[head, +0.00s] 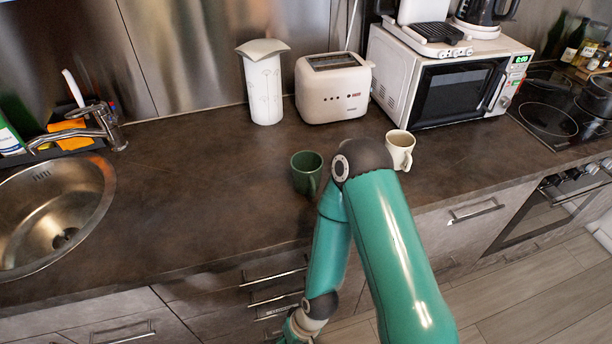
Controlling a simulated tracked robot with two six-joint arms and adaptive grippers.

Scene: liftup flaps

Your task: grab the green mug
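The green mug (305,172) stands upright on the dark countertop (200,200), a little left of the picture's middle. Its open top shows and its handle points toward the front right. The bent elbow of my teal arm is just right of the mug, and the arm's lower part covers some of the counter front. That arm folds back down to the bottom edge, where its wrist end is cut off, so no fingers show. My other arm is not in view.
A cream mug (400,148) stands right of the elbow. A toaster (333,88), white canister (263,84) and microwave (445,82) line the back. A sink (48,222) is at left, a stove (556,112) at right. Counter left of the green mug is clear.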

